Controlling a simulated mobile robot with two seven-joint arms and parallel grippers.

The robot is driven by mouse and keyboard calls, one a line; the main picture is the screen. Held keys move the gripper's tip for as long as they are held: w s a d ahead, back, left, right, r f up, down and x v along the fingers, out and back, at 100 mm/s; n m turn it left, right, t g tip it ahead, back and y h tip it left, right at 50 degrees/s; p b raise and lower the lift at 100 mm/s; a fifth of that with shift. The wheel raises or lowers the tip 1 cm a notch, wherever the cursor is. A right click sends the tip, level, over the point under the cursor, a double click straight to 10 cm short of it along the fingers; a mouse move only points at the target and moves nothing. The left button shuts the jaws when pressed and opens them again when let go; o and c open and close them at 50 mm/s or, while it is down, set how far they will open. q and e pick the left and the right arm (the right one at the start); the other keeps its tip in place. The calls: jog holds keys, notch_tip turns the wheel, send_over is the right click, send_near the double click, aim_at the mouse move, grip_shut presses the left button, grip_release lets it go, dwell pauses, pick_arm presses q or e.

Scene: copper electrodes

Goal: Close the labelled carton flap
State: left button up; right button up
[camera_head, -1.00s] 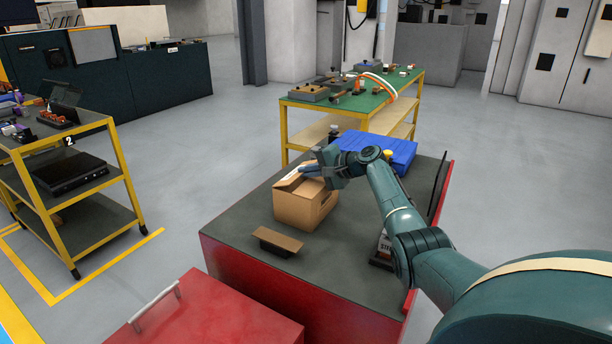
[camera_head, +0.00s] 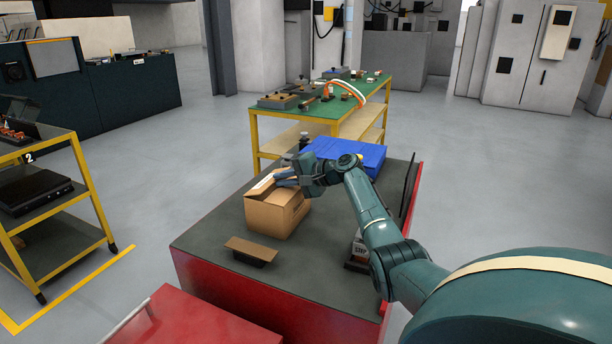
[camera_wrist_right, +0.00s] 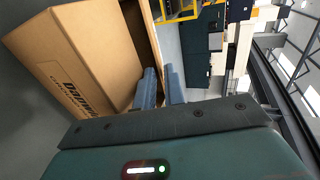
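The brown cardboard carton (camera_head: 272,217) stands on the dark top of the red bench. Its top flap (camera_head: 262,184), with a white label patch, is tilted up at the carton's far left. My right gripper (camera_head: 284,178) is at the top of the carton, fingers pointing left beside the flap. In the right wrist view the carton (camera_wrist_right: 75,60) shows printed lettering on its side. There my right gripper's blue-grey fingers (camera_wrist_right: 161,88) are close together with a narrow gap, at the lower end of a brown cardboard strip. Whether they pinch it is unclear. My left gripper is out of view.
A blue case (camera_head: 346,154) lies behind my right gripper. A small brown-topped block (camera_head: 251,249) lies in front of the carton. A dark bottle (camera_head: 303,142) stands behind it. A sign holder (camera_head: 358,252) stands near my right arm. The bench top at left is clear.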

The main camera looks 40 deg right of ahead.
jog(key=v, duration=1.1)
jog(key=shift+s+d, duration=0.2)
jog(key=shift+s, duration=0.15)
jog(key=shift+r, duration=0.1)
jog(key=shift+c, duration=0.3)
